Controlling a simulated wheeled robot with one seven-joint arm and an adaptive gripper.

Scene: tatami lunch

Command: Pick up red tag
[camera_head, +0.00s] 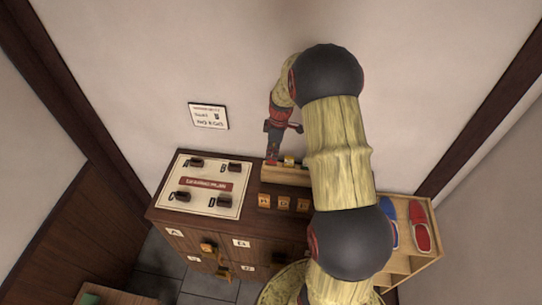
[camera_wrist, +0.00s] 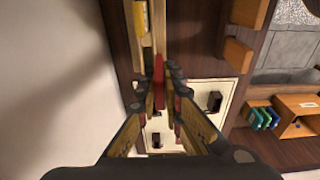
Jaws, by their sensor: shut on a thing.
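The red tag (camera_wrist: 159,82) is a thin upright red piece between my fingertips in the wrist view. My gripper (camera_wrist: 160,92) is shut on it, with one finger on each side. In the head view my gripper (camera_head: 272,152) points down at the left end of a narrow wooden rack (camera_head: 298,175) on the cabinet top. The rack also shows in the wrist view (camera_wrist: 148,55), just beyond the tag. A yellow and white piece (camera_head: 289,160) stands in the rack beside my gripper. I cannot tell whether the tag's lower end is clear of the rack.
A white board (camera_head: 218,207) with several dark holders and a red label lies left on the cabinet (camera_head: 185,240). Several orange wooden blocks (camera_head: 284,203) sit in front of the rack. A shelf (camera_head: 428,250) with blue and red slippers stands at right. The wall is close behind.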

